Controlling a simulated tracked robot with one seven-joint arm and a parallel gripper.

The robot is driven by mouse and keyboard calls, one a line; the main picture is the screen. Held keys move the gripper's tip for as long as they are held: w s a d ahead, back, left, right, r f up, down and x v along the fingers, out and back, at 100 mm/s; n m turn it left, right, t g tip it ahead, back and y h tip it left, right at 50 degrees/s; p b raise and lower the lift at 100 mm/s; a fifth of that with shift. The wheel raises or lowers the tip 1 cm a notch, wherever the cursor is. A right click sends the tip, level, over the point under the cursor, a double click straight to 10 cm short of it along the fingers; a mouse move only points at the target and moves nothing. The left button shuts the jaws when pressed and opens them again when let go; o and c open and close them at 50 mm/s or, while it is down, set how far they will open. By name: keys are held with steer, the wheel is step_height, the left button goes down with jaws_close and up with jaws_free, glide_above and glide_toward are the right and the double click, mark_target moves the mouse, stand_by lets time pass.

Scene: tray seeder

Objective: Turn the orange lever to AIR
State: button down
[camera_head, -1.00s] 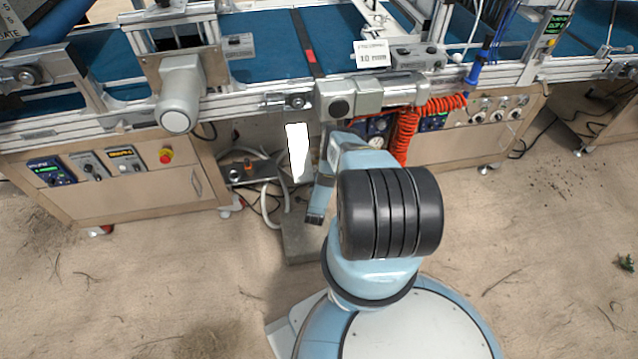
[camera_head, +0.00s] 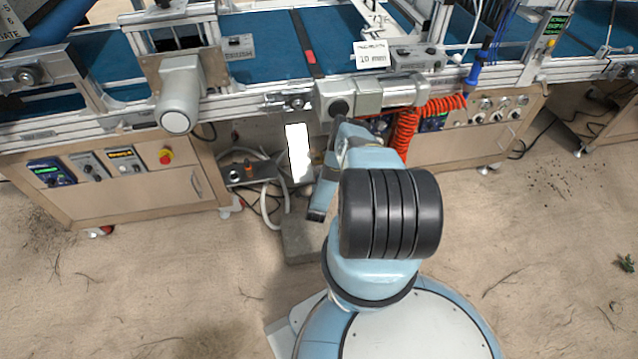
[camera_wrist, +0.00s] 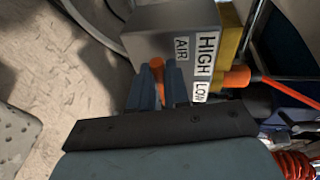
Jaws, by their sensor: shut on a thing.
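In the wrist view, a grey box (camera_wrist: 160,32) carries the labels AIR (camera_wrist: 181,49), HIGH (camera_wrist: 207,52) and LOW (camera_wrist: 200,91). An orange lever (camera_wrist: 156,66) shows only in part beside the box, below the AIR label. My gripper (camera_wrist: 161,80) has its two blue-grey fingers on either side of this orange piece and is shut on it. The fingers hide the rest of the lever.
An orange round fitting (camera_wrist: 238,76) with a thin orange line sits right of the labels. A coiled red-orange hose (camera_head: 405,135) hangs right of my arm. The conveyor frame (camera_head: 250,105) runs above. A cabinet (camera_head: 120,175) stands left. Sandy floor is open in front.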

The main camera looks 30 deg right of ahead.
steer(key=shift+s, duration=0.1)
steer(key=c, duration=1.1)
jaws_free()
steer(key=v, duration=1.3)
steer(key=shift+s+a, duration=0.15)
steer(key=shift+s, duration=0.15)
